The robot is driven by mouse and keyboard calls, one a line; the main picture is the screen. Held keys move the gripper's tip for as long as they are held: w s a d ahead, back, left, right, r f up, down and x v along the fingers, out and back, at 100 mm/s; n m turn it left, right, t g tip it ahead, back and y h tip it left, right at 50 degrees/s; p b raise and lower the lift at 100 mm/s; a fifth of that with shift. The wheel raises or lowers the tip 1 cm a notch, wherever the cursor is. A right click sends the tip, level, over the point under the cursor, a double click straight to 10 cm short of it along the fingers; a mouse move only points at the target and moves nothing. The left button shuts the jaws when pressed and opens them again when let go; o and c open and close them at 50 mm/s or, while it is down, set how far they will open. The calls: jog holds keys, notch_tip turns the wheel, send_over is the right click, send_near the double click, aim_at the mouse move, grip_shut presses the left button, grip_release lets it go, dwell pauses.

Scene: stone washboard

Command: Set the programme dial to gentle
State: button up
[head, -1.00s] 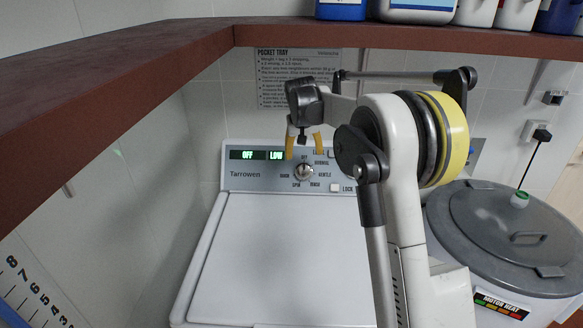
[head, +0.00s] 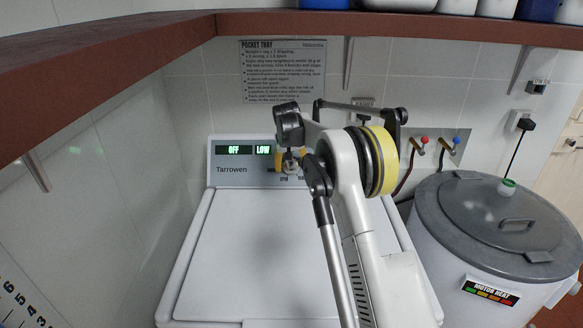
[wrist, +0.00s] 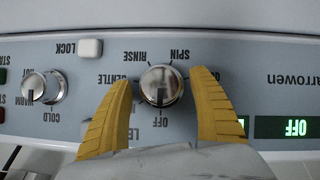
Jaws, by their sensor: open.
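The programme dial (wrist: 162,86) is a round chrome knob on the washer's grey control panel (wrist: 220,50), which appears upside down in the wrist view. Its dark pointer mark lies toward OFF. The GENTLE label (wrist: 113,80) is beside the dial, partly covered by a finger. My gripper (wrist: 163,78) is open, with one yellow finger on each side of the dial; I cannot tell whether they touch it. In the head view, my gripper (head: 290,161) hides most of the dial. The panel display (head: 235,150) reads OFF and LOW.
A second chrome knob (wrist: 44,87), marked WARM and COLD, and a LOCK button (wrist: 90,48) sit along the panel. A brown shelf (head: 450,29) overhangs the washer. A lidded grey tub (head: 490,210) stands at right. The washer lid (head: 260,245) is clear.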

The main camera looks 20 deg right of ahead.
jog(key=c, duration=1.2)
jog(key=shift+m, duration=0.4)
jog(key=shift+s+d+m+t+y+p, duration=0.1)
jog(key=shift+m+t+y+p, duration=0.3)
jog(key=shift+m+y+p, duration=0.45)
jog(key=m+t+y, duration=0.1)
jog(key=m, duration=0.1)
jog(key=m+y, duration=0.1)
jog(key=m, duration=0.2)
jog(key=shift+f+t, duration=0.1)
jog(key=shift+t, duration=0.3)
jog(key=m+t+y+b, duration=0.1)
jog(key=m+t, duration=0.1)
jog(key=m, duration=0.2)
jog(key=shift+s+f+m+b, duration=0.1)
jog(key=shift+m+b, duration=0.15)
jog(key=shift+b, duration=0.1)
jog(key=m+t+b, duration=0.1)
jog(key=m+t, duration=0.1)
jog(key=m, duration=0.2)
jog(key=shift+t+b, duration=0.3)
jog(key=shift+b, duration=0.05)
jog(key=shift+m, duration=0.3)
